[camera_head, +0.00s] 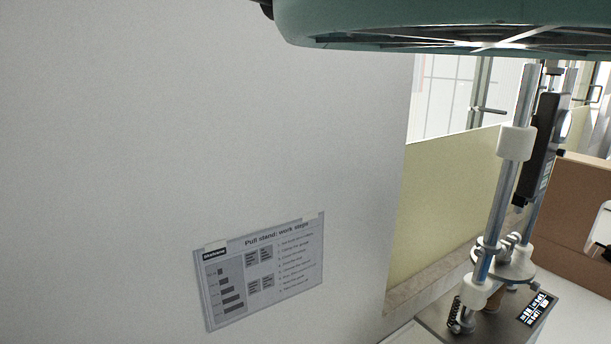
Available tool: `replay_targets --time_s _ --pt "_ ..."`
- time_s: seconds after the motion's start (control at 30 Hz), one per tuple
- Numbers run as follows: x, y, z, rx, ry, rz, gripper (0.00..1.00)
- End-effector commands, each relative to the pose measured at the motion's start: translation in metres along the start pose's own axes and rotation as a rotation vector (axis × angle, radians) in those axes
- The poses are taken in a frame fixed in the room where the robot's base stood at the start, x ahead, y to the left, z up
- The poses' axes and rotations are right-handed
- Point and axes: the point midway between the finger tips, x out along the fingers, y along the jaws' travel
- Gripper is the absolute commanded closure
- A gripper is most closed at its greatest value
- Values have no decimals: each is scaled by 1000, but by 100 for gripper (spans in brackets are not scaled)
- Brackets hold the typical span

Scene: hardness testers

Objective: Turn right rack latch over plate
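My gripper is not in view. I cannot make out a right rack latch, and I cannot tell which part is the plate the task names. A test stand (510,185) shows at the right, with a metal column, white collars (515,142) and a dark upright gauge (541,148). Low on the column sits a round metal disc (517,268). The stand rises from a grey base (440,318) on a white surface, and the bottom of the picture cuts the base off.
A large teal rounded body (400,25) hangs across the top right, close to the camera. A plain grey wall (150,150) fills the left, with a work-steps sheet (265,270) on it. A yellowish panel (440,210) and a brown box-like surface (575,200) stand behind the stand.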

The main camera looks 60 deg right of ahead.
Motion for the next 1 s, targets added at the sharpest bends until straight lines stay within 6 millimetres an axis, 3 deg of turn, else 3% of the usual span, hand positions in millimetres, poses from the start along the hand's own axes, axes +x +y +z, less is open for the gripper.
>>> replay_targets --time_s 1.0 --pt "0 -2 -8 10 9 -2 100"
